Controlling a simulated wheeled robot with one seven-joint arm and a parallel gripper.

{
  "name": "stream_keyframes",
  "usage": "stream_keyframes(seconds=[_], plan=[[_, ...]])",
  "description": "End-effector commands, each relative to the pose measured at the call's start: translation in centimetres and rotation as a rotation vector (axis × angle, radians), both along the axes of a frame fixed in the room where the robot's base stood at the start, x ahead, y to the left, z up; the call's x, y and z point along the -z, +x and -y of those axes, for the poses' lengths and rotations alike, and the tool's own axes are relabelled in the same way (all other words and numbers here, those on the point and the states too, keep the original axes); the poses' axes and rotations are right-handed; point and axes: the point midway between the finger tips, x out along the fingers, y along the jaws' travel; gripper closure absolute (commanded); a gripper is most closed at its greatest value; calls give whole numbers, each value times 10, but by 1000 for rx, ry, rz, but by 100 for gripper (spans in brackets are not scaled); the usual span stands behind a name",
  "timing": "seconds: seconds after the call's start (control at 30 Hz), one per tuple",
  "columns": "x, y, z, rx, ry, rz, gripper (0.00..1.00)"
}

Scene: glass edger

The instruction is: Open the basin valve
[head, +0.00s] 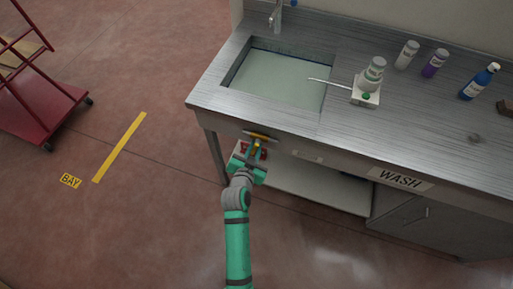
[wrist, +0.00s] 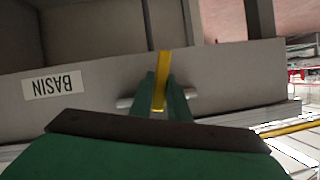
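The basin valve has a yellow lever (wrist: 161,68), and a short grey pipe (wrist: 125,102) shows on both sides of it in the wrist view. It sits at the front panel under the sink counter, by an upside-down BASIN label (wrist: 52,85). In the head view the yellow lever (head: 260,137) shows small at the counter's front edge. My green gripper (wrist: 163,88) has one finger on each side of the lever, and both fingers appear to touch it. The fingertips are partly hidden in the head view, where my gripper (head: 255,152) is below the counter edge.
The sink basin (head: 277,80) is set in the steel counter (head: 350,130). A dispenser on a scale (head: 366,92) and several bottles stand to its right. A WASH label (head: 401,179) is on the front. A red cart (head: 40,100) stands at left; the floor between is clear.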

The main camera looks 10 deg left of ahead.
Motion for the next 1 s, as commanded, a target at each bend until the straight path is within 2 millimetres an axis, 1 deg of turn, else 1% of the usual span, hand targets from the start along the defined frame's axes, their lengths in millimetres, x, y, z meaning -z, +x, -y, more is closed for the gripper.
stream_keyframes(seconds=[0.03, 0.07, 0.33, 0.47, 0.57, 0.8, 1.0], plan=[[1, -1, 1, 1, 0, -3, 72], [1, -1, 0, 0, 0, -2, 67], [0, 0, 1, 1, 0, 0, 67], [-1, -6, 0, 1, 0, -1, 67], [-6, -17, 0, 1, 1, -1, 67], [-22, -58, -2, 0, 1, -1, 67], [-33, -86, -3, 0, 0, -2, 67]])
